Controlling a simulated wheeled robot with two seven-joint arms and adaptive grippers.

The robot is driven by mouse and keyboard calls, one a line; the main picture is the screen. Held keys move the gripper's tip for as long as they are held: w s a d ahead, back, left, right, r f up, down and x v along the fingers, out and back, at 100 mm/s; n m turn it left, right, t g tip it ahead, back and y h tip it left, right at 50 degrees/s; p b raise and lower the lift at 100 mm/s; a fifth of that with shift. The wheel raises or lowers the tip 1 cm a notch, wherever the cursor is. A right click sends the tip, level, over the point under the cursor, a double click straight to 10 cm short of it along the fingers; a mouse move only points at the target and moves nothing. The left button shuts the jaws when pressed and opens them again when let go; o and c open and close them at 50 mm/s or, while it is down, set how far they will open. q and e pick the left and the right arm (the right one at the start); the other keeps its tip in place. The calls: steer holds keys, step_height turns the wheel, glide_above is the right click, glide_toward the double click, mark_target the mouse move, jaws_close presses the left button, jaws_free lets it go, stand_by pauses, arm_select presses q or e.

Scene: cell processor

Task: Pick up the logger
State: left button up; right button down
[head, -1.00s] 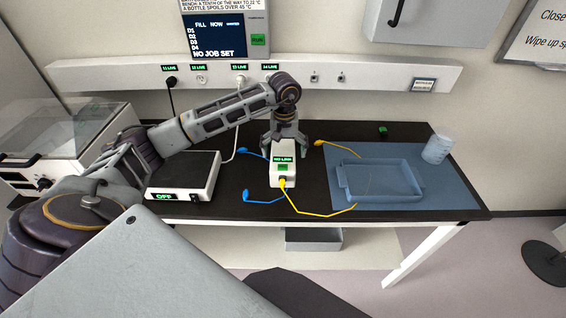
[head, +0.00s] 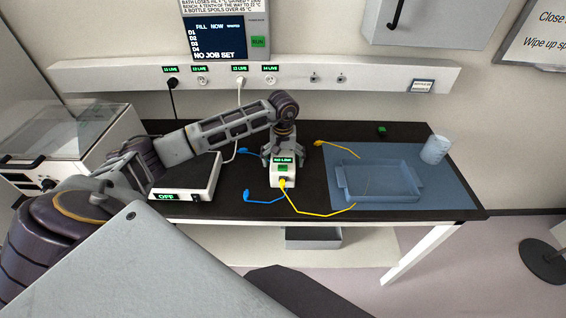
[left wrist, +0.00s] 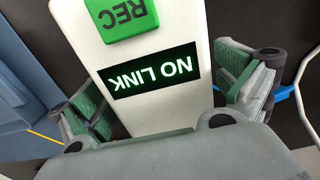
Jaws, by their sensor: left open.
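The logger (head: 282,181) is a white box on the black bench, with a green-lit NO LINK display and a green button. A yellow lead plugs into its front. In the left wrist view the logger (left wrist: 150,55) fills the middle, with its green REC button at the top. My left gripper (head: 283,158) is open, pointing down over the logger's back part. In the left wrist view, the fingers of the left gripper (left wrist: 170,95) stand on either side of the logger, with a gap visible on the right. I cannot tell whether the left finger touches it. My right gripper is not in view.
A box reading OFF (head: 187,178) stands left of the logger. A blue tray (head: 380,195) and a clear cup (head: 436,149) are on a blue mat (head: 455,190) at right. Blue leads (head: 262,199) and yellow leads (head: 325,213) lie near the logger.

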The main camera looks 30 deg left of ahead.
arm_select(q)
steer(key=c, duration=1.3)
steer(key=shift+r, duration=0.15)
steer(key=shift+r+b, duration=0.95)
steer(key=shift+r, duration=3.95)
steer(key=o, duration=0.6)
steer(key=c, duration=0.8)
